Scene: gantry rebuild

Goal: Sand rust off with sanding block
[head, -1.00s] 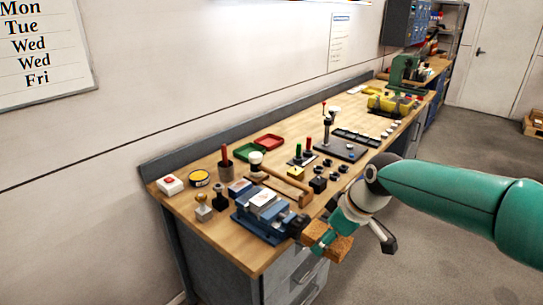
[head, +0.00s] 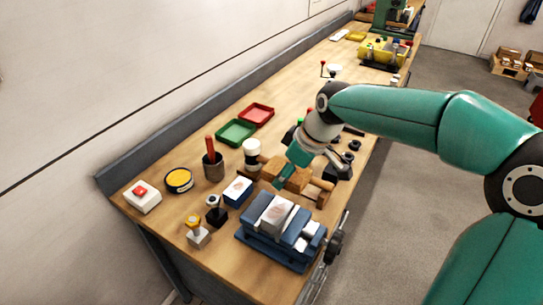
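My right gripper (head: 285,178) reaches in from the right in the head view, shut on a brown sanding block (head: 298,176). The block is over the bench just behind the blue vise, apart from the vise. The vise (head: 262,245) stands at the bench's front. A pale metal workpiece (head: 272,208) with a brown rust patch on its top sits in its jaws. A smaller blue block (head: 238,191) with a light top and a brownish patch stands behind and left of the vise. The gripper and arm hide part of the bench behind. My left gripper is not in view.
On the wooden bench are a red-button box (head: 142,196), a yellow tin (head: 179,180), a tool cup (head: 213,166), stamps (head: 197,234), a green tray (head: 236,132) and a red tray (head: 257,114). A wooden piece (head: 320,192) lies beside the sanding block. The vise handle (head: 337,240) overhangs the front edge.

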